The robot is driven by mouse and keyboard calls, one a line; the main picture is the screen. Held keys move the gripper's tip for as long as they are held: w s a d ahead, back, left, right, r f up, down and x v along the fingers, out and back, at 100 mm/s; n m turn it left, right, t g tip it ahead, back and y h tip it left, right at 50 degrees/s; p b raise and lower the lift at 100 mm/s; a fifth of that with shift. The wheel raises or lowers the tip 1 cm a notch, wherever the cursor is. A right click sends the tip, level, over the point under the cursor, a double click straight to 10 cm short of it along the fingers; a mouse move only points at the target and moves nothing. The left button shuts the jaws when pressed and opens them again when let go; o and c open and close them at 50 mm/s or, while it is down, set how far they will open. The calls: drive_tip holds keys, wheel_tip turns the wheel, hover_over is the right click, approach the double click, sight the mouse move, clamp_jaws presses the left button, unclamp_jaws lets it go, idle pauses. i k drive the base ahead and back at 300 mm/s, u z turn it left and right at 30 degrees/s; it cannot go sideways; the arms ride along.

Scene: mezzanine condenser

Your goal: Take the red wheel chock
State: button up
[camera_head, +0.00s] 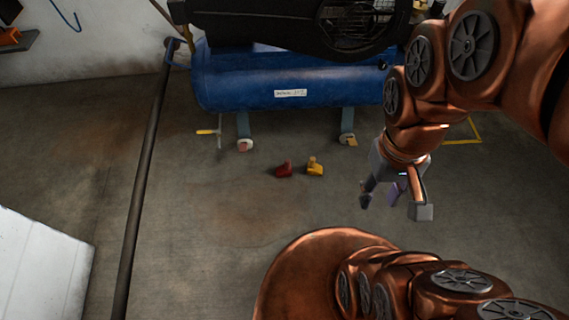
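The red wheel chock (284,169) is a small red block on the concrete floor, in front of the blue tank and left of a yellow block. My gripper (395,202) hangs from the arm to the right of the chock, apart from it. Its fingers are spread with a gap between them, and I see nothing held there.
A yellow chock-like block (315,167) sits just right of the red one. Behind them stands a blue tank (290,85) on legs. A dark pipe (145,180) runs along the left. A white panel (40,270) is at lower left. The floor before the chocks is clear.

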sight(286, 170)
drive_tip(key=u, duration=4)
drive_tip(key=k, duration=1.2)
drive_tip(key=z, duration=1.1)
